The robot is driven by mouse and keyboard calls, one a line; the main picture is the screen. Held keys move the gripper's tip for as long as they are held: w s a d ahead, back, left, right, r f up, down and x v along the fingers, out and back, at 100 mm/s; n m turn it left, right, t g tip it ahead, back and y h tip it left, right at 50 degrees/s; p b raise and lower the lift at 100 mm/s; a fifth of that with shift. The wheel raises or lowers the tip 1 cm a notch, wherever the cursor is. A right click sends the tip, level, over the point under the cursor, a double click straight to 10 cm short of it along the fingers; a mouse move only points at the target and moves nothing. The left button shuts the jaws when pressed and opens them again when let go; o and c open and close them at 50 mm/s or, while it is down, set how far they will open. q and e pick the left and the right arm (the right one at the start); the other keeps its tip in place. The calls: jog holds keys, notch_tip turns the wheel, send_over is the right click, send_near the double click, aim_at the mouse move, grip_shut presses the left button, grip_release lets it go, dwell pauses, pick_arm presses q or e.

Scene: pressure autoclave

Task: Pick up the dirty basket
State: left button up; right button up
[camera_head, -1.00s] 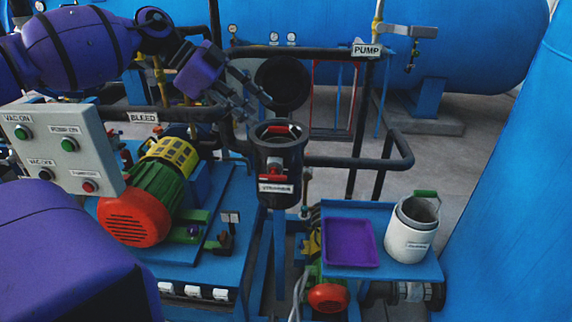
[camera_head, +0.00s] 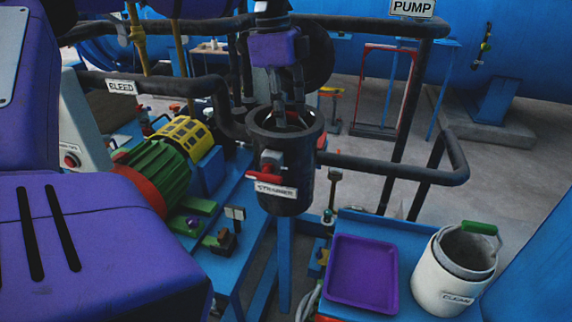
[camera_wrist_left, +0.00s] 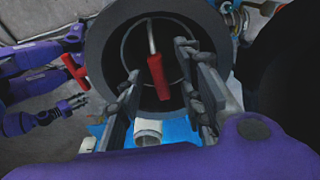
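The dirty basket sits inside the dark strainer housing (camera_head: 288,190), whose lid stands open. In the left wrist view its red handle (camera_wrist_left: 156,76) and thin wire show within the round mouth. My left gripper (camera_head: 290,122) points down with its fingertips at the mouth of the housing. In the left wrist view the left gripper (camera_wrist_left: 158,62) is open, one finger on each side of the red handle; contact is not visible. The basket's body is hidden in the dark housing. My right arm (camera_wrist_left: 40,85) shows at the left of the wrist view; its finger opening is unclear.
A purple tray (camera_head: 362,272) and a white container labelled CLEAN (camera_head: 432,285), with a green handle, stand on a blue stand at the right. The round black lid (camera_head: 310,58) is behind my left gripper. Dark pipes run beside the housing.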

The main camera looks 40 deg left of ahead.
pick_arm(q)
jog(key=shift+f, duration=0.7)
grip_shut()
jog(key=shift+w, duration=0.1)
